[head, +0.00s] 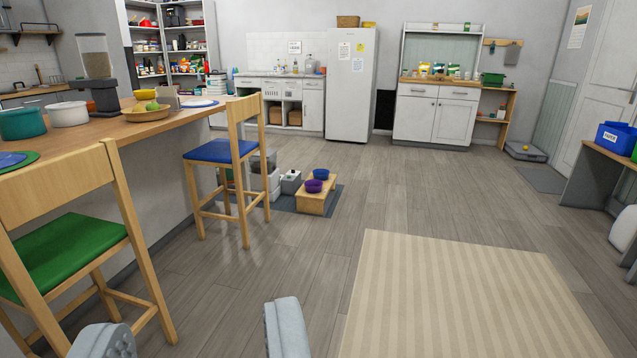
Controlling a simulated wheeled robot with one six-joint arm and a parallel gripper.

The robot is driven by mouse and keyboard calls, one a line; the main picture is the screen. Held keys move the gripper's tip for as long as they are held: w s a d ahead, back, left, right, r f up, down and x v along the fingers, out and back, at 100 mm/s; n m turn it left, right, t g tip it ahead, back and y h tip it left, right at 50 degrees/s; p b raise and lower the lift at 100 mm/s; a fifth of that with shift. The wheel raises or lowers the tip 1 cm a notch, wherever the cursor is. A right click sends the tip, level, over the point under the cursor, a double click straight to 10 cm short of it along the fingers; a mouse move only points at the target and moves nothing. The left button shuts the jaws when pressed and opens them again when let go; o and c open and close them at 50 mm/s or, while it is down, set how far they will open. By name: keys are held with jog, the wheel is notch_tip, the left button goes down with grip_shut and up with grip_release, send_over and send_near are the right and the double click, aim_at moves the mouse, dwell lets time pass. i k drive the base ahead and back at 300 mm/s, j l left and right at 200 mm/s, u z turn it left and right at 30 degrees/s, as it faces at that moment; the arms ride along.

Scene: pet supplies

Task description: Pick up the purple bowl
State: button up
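The purple bowl (313,186) sits on a low wooden stand (318,202) on the floor, in the middle distance of the head view. A blue bowl (321,174) sits just behind it on the same stand. My gripper (195,340) shows at the bottom edge, with its two grey fingers wide apart and nothing between them. It is open and far from the purple bowl.
A blue-seated chair (221,150) and a green-seated chair (62,251) stand along the counter (165,128) at left. Bins (291,183) stand left of the stand on a dark mat (338,188). A striped rug (462,295) lies at right. The wooden floor between is clear.

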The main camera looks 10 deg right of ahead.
aim_at(312, 186)
jog(key=i+z, duration=0.4)
jog(key=i, duration=3.4)
jog(key=i+u, duration=0.1)
jog(key=i, duration=0.75)
jog(key=i+l+u, duration=0.1)
jog(key=i, duration=0.7)
jog(key=i+l+u, duration=0.1)
jog(key=u, duration=0.3)
jog(key=i, duration=0.1)
